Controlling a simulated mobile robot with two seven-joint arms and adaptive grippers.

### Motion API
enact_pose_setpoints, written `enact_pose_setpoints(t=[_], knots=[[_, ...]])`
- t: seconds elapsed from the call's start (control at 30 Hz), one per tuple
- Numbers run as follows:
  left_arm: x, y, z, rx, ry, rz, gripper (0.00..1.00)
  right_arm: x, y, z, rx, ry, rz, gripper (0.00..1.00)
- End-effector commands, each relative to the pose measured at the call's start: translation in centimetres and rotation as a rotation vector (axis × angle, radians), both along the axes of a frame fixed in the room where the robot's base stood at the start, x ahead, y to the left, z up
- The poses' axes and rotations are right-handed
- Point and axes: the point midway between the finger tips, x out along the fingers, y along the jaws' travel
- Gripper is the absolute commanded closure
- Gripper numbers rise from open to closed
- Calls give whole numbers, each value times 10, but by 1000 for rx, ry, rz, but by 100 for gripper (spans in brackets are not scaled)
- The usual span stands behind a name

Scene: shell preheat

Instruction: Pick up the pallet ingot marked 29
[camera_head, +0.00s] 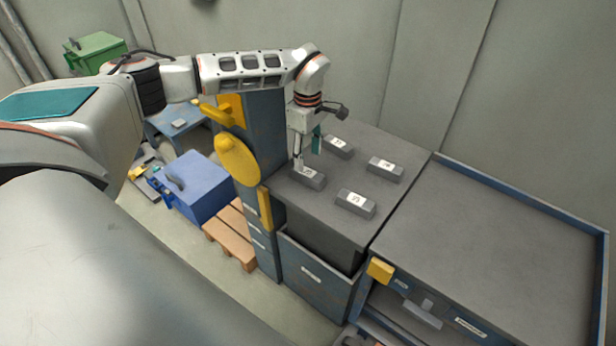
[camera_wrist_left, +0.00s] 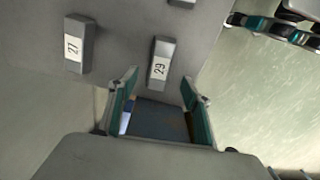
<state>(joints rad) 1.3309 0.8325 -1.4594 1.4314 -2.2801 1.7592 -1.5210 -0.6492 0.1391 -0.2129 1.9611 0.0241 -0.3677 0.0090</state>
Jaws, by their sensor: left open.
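The ingot marked 29 (camera_wrist_left: 160,64) is a grey bar with a white label, lying on a grey top in the left wrist view. It lies just beyond the gap between my left gripper's fingers. My left gripper (camera_wrist_left: 160,88) is open and empty, with teal finger pads. In the head view my left gripper (camera_head: 307,152) points down over the rear left of the grey cabinet top. The ingot nearest it (camera_head: 310,179) is partly covered by a finger; its number is too small to read there. My right gripper is not in view.
The ingot marked 27 (camera_wrist_left: 78,46) lies left of 29 in the wrist view. Other ingots (camera_head: 385,170) (camera_head: 356,203) share the cabinet top (camera_head: 320,215). A blue column with a yellow disc (camera_head: 238,160) stands close left of the gripper. A rimmed bench top (camera_head: 500,240) at right is clear.

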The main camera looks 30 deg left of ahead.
Motion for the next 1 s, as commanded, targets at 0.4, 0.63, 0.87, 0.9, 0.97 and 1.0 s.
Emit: enact_pose_setpoints(t=[0.4,0.63,0.87,0.9,0.97,1.0], knots=[[-1,-1,-55,-1,2,1,51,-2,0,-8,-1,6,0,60],[0,0,-63,0,0,1,51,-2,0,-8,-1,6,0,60],[0,0,-62,0,0,1,77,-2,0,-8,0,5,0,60],[0,0,-62,0,0,1,87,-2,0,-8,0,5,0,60],[0,0,-62,0,0,1,100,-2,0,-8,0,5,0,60],[0,0,-62,0,0,1,100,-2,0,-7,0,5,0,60]])
